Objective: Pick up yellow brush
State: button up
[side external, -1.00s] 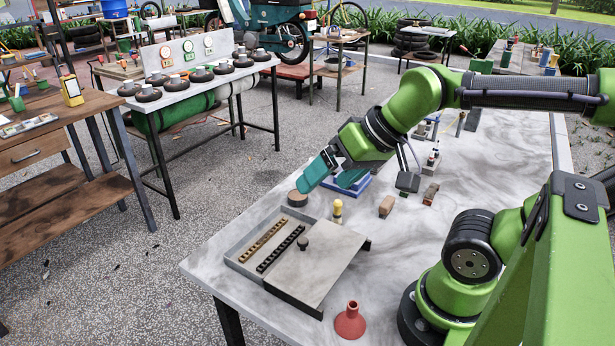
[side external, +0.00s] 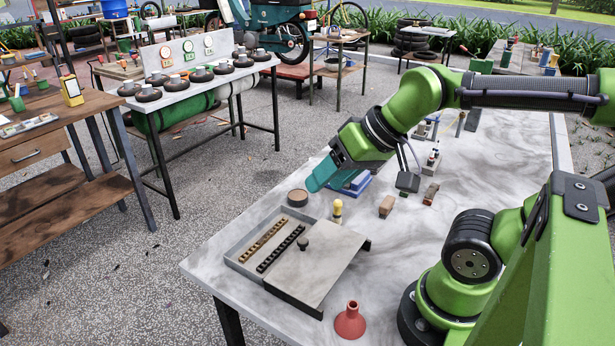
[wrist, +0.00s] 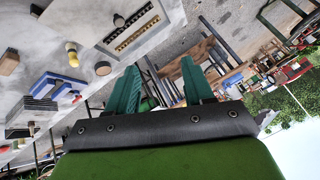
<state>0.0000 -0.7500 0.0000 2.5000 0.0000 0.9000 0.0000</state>
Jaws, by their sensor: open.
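The yellow brush (side external: 337,208) stands as a small upright shape with a yellow knob-like top and a pale lower part, on the marbled table behind the flat tray. It also shows in the wrist view (wrist: 72,57), at the upper left. My gripper (side external: 313,185) has teal fingers and hangs above the table, behind and a little left of the brush, not touching it. In the wrist view my gripper (wrist: 160,64) has its fingers spread apart with nothing between them. The brush lies outside the fingers.
A round brown disc (side external: 297,198) is left of the brush, a brown block (side external: 386,206) right. Blue holders (wrist: 62,86) stand near my gripper. A red funnel (side external: 350,322) stands in front.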

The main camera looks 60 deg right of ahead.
jog(key=n+g+h, duration=0.2)
jog(key=n+g, duration=0.5)
send_over(338, 201)
jog(key=w, duration=0.1)
notch_tip(338, 201, down, 5)
notch_tip(338, 201, down, 11)
jog(key=shift+d+r, duration=0.1)
jog(key=shift+r, duration=0.05)
jog(key=f, duration=0.2)
jog(key=s+f, duration=0.1)
jog(key=f, duration=0.1)
jog(key=shift+f, duration=0.6)
grip_shut()
